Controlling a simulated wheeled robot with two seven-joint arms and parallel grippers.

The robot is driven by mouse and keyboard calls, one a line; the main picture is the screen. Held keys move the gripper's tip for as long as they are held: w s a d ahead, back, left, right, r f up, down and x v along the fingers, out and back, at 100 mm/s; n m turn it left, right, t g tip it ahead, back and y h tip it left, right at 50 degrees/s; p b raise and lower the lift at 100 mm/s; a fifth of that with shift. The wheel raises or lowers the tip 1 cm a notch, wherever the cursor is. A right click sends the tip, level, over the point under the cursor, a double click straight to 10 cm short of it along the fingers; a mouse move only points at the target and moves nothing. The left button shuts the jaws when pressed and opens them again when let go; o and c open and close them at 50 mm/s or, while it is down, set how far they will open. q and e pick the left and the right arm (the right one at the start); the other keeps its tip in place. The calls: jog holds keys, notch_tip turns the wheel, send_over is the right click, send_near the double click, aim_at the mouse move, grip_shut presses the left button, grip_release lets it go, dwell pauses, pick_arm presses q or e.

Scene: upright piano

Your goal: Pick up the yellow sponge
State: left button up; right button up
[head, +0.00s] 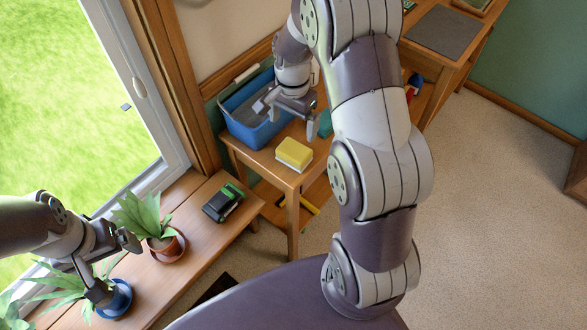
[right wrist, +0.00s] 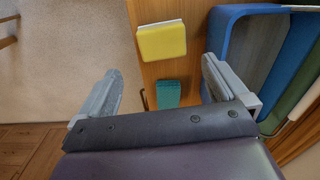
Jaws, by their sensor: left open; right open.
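The yellow sponge (head: 294,152) has a white layer beneath it and lies on a small wooden table (head: 262,163), near its front corner. It also shows in the right wrist view (right wrist: 162,42), beyond the fingertips and between their lines. My right gripper (head: 287,118) is open and empty, above the table between the blue bin and the sponge. Its fingers show apart in the right wrist view (right wrist: 160,82). My left gripper (head: 115,268) is open, near the potted plants at the lower left, far from the sponge.
A blue bin (head: 238,127) stands on the table beside the sponge. A teal object (head: 325,124) is behind the sponge. Potted plants (head: 160,240) and a black and green device (head: 223,202) stand on the wooden bench (head: 185,205) by the window.

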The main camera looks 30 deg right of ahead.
send_over(294, 149)
notch_tip(294, 149, down, 7)
jog(key=shift+w+r, duration=0.15)
jog(key=shift+r, duration=0.05)
jog(key=shift+s+a+f, duration=0.25)
jog(key=shift+s+f, duration=0.05)
jog(key=shift+f, duration=0.35)
jog(key=f, duration=0.5)
jog(key=shift+w+d, duration=0.15)
jog(key=shift+d, duration=0.1)
jog(key=c, duration=0.7)
jog(key=shift+r, duration=0.1)
